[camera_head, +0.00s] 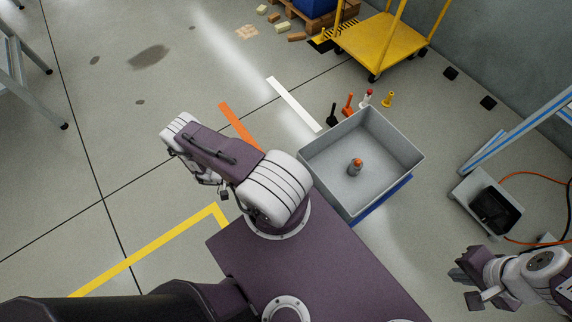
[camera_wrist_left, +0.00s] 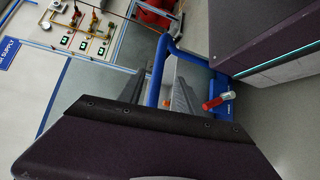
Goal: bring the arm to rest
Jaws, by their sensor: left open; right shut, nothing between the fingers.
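My right gripper (camera_head: 474,281) is at the lower right of the head view, shut and empty, above bare floor and apart from other things. My left gripper cannot be made out clearly in the head view; my folded white and purple arm (camera_head: 225,160) shows left of the grey bin. A dark purple housing of mine hides the lower part of that view.
A grey open bin (camera_head: 325,165) holds a small grey piece with an orange top (camera_head: 355,166). Several coloured pegs (camera_head: 349,104) stand behind it. A yellow trolley (camera_head: 380,45) is at the back. A blue frame (camera_head: 520,128) and black-topped box (camera_head: 497,208) are at right.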

